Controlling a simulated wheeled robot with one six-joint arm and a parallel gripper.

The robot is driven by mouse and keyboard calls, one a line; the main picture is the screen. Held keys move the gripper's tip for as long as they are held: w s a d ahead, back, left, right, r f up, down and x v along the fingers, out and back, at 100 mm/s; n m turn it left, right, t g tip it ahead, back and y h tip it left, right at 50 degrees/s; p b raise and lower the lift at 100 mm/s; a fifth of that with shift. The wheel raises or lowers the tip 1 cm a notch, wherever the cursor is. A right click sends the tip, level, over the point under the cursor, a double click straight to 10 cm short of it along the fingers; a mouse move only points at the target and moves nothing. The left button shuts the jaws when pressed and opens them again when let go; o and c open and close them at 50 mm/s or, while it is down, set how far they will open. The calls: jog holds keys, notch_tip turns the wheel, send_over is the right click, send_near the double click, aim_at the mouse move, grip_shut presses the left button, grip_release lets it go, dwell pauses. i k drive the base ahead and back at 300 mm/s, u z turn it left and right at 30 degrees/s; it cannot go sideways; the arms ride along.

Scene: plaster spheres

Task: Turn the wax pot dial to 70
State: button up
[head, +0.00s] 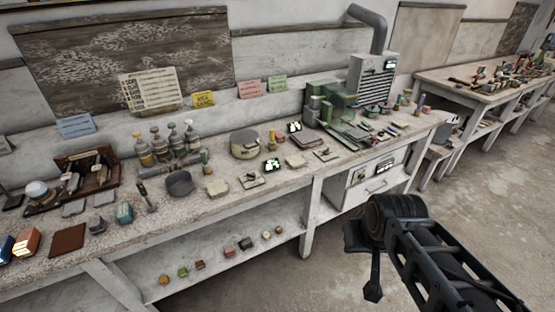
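My gripper (364,262) is at the lower right, in front of the bench and well apart from the pot. Dark finger-like parts show at its end, but I cannot tell how far apart they are. I see nothing held in it.
The workbench (120,238) is crowded. Floor is clear at the right.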

aim_at(251, 177)
jog(key=u, duration=0.1)
jog(key=i, duration=0.75)
jog(key=u, duration=0.95)
jog(key=i, duration=0.3)
jog(key=u, duration=0.35)
